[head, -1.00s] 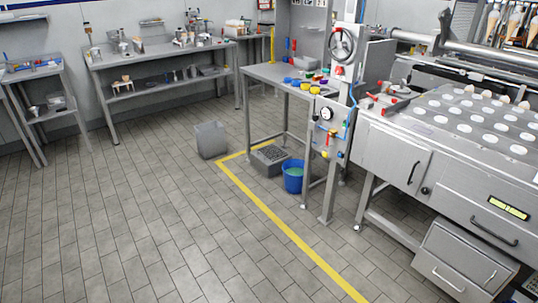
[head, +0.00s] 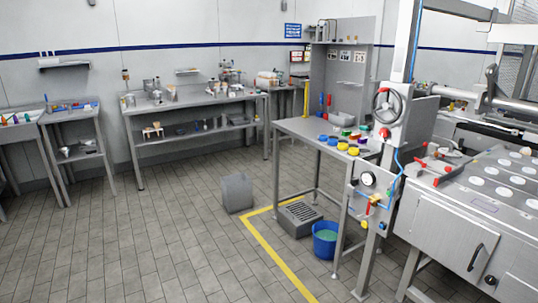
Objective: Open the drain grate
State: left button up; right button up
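A grey drain box with a dark slotted grate (head: 300,213) on top sits on the tiled floor, under the right-hand steel table and inside the yellow floor line. The grate looks closed, lying flat on the box. A blue bucket (head: 325,241) with greenish contents stands just right of and in front of it, close by. A grey bin (head: 237,193) stands to its left, across the yellow line. Neither of my grippers is in view.
The steel table (head: 300,130) with several coloured rings (head: 347,141) stands over the drain; its legs flank the area. A valve column with a handwheel (head: 388,105) and a large steel machine (head: 470,235) stand at right. The tiled floor (head: 150,250) at left front is clear.

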aim_at(300, 213)
jog(key=i+j, duration=0.1)
jog(key=i, duration=0.6)
jog(key=i+j, duration=0.1)
jog(key=i, duration=0.6)
jog(key=i+j, duration=0.1)
jog(key=i, duration=0.6)
